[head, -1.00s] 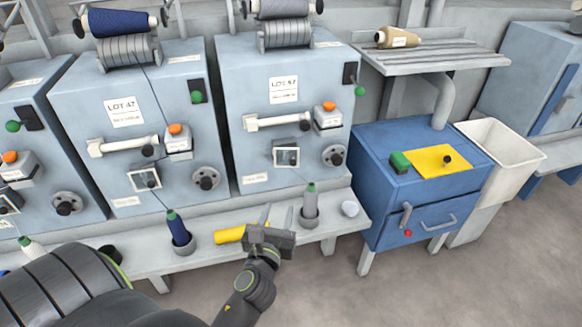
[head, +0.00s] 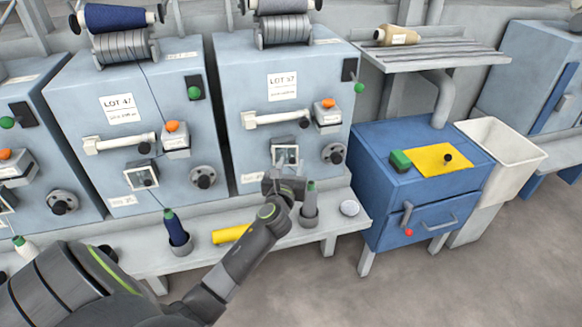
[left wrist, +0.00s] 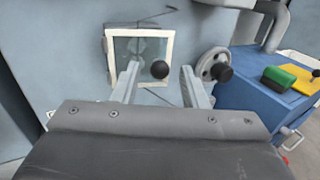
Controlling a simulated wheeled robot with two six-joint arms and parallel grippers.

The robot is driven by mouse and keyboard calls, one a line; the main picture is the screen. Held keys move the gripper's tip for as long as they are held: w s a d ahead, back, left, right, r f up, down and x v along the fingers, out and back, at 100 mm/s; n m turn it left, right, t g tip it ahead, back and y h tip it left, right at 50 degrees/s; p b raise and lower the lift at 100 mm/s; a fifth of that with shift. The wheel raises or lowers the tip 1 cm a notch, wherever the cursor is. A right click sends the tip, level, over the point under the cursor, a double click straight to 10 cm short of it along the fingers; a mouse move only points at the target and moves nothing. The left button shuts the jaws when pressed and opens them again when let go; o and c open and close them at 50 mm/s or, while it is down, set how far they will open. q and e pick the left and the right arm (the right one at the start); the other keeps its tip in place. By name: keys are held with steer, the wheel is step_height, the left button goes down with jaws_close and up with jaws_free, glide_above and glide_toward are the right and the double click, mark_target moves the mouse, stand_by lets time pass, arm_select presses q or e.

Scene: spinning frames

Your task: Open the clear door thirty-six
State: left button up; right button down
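A small clear door (head: 291,151) in a white frame sits low on the front of the pale blue machine marked LOT 57. It looks shut, and it also shows in the left wrist view (left wrist: 130,48). A black ball knob (left wrist: 160,70) is at its lower right. A second clear door (head: 141,178) is on the LOT 47 machine. I cannot read thirty-six on either. My left gripper (head: 289,164) is open in front of the LOT 57 door; in the left wrist view its fingers (left wrist: 160,76) appear on either side of the knob, contact unclear. My right gripper is not in view.
A round handwheel (head: 333,153) is right of the door. A grey-green bobbin (head: 310,200) stands in a cup on the ledge below, beside a yellow cylinder (head: 231,233). A blue cabinet (head: 395,205) stands to the right. Open floor lies in front.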

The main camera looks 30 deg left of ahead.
arm_select(q)
steer(key=shift+w+a, duration=0.15)
steer(key=shift+w, duration=0.25)
steer(key=shift+c, duration=0.3)
jaws_close()
